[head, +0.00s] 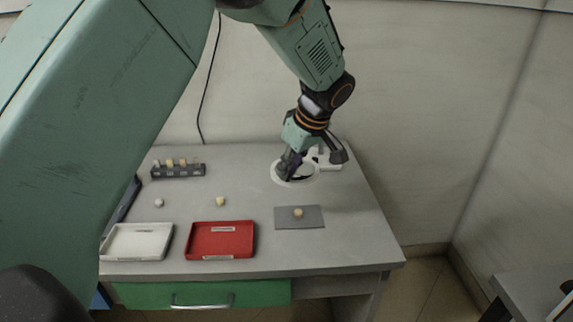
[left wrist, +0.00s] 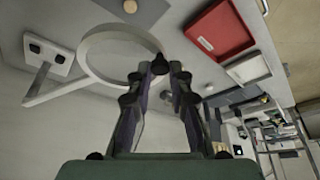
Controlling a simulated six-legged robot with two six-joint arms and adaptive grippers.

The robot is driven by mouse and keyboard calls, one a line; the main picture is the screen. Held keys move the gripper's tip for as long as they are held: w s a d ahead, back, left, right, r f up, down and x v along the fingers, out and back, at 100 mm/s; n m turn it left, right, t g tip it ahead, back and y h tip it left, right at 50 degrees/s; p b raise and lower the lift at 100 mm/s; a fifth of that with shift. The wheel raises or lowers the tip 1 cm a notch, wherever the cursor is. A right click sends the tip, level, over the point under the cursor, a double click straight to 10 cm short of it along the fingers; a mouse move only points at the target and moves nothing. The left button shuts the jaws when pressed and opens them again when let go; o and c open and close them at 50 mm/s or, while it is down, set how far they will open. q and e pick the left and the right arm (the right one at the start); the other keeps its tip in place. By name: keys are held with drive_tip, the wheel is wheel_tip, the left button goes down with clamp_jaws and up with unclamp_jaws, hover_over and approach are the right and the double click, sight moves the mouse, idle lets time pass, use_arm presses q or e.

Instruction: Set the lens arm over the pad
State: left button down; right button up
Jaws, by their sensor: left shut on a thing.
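The lens arm has a white ring (head: 274,175) behind the grey pad (head: 286,223) and not over it. Its white base (head: 334,166) stands to the right, partly hidden by my gripper. My left gripper (head: 287,172) is shut on the ring's rim. In the left wrist view the ring (left wrist: 88,49) lies ahead of my fingers (left wrist: 163,75), and a bar joins it to the base (left wrist: 48,55). A small tan piece (head: 298,212) sits on the pad. My right gripper is not in view.
A red tray (head: 190,243) and a white tray (head: 109,246) stand at the front left. A dark rack (head: 178,172) holds several pale pieces. A white ball (head: 159,202) and a tan piece (head: 220,201) lie between. The table is clear right of the pad.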

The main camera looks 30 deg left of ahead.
use_arm(q)
drive_tip(key=shift+s+d+f, duration=0.15)
drive_tip(key=shift+d+f, duration=0.1)
drive_tip(key=shift+a, duration=0.1)
drive_tip(key=c, duration=1.2)
unclamp_jaws()
drive_tip(key=shift+r, duration=0.1)
drive_tip(key=shift+r, duration=0.1)
drive_tip(key=v, duration=1.2)
